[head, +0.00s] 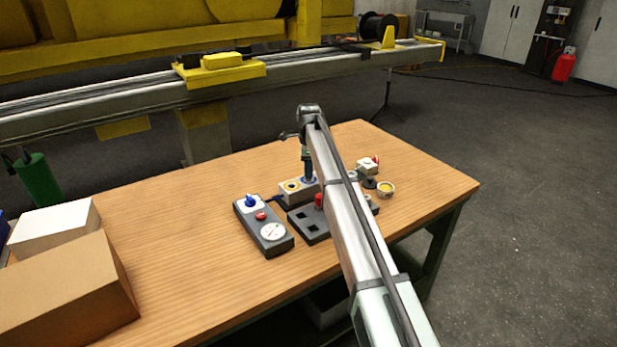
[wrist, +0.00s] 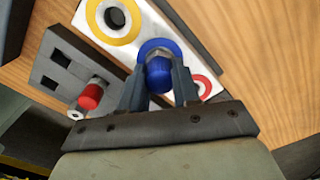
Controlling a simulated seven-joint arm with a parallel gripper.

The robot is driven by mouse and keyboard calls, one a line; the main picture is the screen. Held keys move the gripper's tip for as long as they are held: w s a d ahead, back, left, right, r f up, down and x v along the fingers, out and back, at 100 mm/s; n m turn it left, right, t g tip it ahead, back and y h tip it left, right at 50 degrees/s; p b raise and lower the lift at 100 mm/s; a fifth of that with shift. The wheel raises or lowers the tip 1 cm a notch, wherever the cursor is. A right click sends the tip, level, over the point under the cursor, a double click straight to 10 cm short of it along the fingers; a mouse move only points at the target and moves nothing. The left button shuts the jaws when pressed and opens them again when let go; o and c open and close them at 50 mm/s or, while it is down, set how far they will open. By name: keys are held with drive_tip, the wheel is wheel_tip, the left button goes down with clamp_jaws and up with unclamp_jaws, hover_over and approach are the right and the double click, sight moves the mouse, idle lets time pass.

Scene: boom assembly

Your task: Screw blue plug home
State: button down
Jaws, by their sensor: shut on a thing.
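The blue plug (wrist: 159,75) is between the two fingers of my gripper (wrist: 158,90), which is shut on it. In the wrist view the plug stands at the blue-ringed port of a white-topped block (wrist: 88,22); how deep it sits cannot be told. The block also has a yellow-ringed port (wrist: 117,18) and a red-ringed port (wrist: 203,87), partly hidden by a finger. In the head view my gripper (head: 308,174) points down onto the right part of the block (head: 288,199), and the plug is hidden there.
A dark rack (head: 308,228) with square holes and a red plug (head: 319,200) lies in front of the block. Cartons (head: 70,295) occupy the table's left.

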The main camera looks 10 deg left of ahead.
drive_tip(key=m, duration=0.5)
drive_tip(key=c, duration=0.9)
unclamp_jaws()
drive_tip(key=n, duration=0.5)
drive_tip(key=shift+n, duration=0.4)
drive_tip(key=n, duration=0.5)
drive_tip(key=shift+n, duration=0.4)
